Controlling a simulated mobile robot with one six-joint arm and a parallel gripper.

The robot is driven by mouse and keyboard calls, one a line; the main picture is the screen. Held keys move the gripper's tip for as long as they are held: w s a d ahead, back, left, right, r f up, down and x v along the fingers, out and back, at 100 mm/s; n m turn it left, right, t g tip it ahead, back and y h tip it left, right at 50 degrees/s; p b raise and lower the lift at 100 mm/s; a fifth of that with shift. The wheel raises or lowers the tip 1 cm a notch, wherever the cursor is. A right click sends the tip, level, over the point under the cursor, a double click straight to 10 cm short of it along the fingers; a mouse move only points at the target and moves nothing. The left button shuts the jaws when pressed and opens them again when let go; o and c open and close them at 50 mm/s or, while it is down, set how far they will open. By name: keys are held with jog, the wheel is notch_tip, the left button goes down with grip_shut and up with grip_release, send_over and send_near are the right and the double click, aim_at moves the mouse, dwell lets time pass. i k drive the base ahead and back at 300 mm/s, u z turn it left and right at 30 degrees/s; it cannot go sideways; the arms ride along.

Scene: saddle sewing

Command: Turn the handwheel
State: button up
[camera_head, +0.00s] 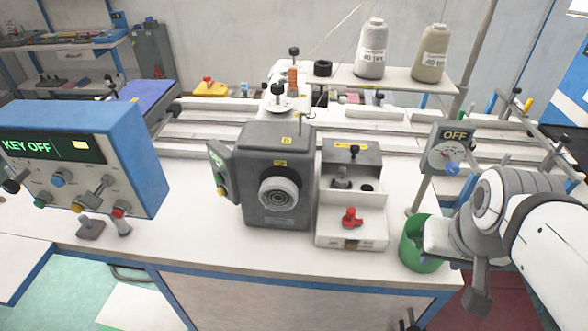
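The handwheel (280,197) is a round, light grey, ringed wheel on the front face of the dark grey sewing machine head (263,151), near the middle of the view. It faces me and nothing covers it. My arm comes in from the right edge. My gripper (477,292) is at the lower right, beyond the table's front right corner, well to the right of the handwheel and apart from it. I see it from the side, so whether its fingers are open or shut does not show.
A blue control box (142,155) reading KEY OFF stands left. Right of the handwheel is a white-grey box (350,238) with a red knob. A green bin (412,242) and an OFF dial panel (448,148) are near my arm. The white tabletop (200,235) is clear in front.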

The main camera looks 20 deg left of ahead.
aim_at(281, 194)
jog(key=z, duration=0.05)
jog(key=k, duration=1.25)
jog(key=u, duration=0.35)
jog(key=i, duration=1)
jog(key=u, duration=0.05)
